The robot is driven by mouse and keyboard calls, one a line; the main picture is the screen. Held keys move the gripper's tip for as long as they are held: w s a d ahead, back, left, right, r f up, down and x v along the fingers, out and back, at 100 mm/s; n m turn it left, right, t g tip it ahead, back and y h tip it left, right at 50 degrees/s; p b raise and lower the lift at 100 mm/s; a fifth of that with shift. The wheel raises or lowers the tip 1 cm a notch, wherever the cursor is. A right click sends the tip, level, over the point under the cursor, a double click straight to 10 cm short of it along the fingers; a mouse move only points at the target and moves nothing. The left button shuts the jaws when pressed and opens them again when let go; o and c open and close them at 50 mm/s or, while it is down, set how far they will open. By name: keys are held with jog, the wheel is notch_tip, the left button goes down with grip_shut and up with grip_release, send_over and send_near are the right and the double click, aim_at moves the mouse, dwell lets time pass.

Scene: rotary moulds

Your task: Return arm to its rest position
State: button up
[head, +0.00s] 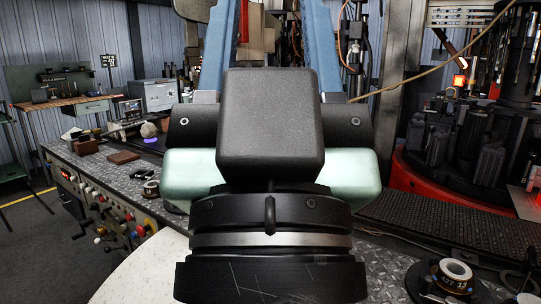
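A large dark assembly that looks like the end part of my own arm (270,130) fills the middle of the head view, very close. It has a black box-shaped housing, pale green side parts and a black round joint with a silver band below. Two blue bars rise behind it and leave the top of the picture; I cannot tell whether they are part of my arm. No fingertips can be made out, so I cannot tell whether my gripper is open or shut, or whether it holds anything.
A metal-topped bench with a control panel (110,215) runs along the left, with brown blocks (122,157) on it. A pale round surface (140,275) lies at bottom left. A black ring-shaped part (453,278) sits at lower right. A red-based machine (440,195) stands at right.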

notch_tip(320, 180, up, 19)
jog(key=p, duration=1.7)
jog(key=shift+r, duration=0.2)
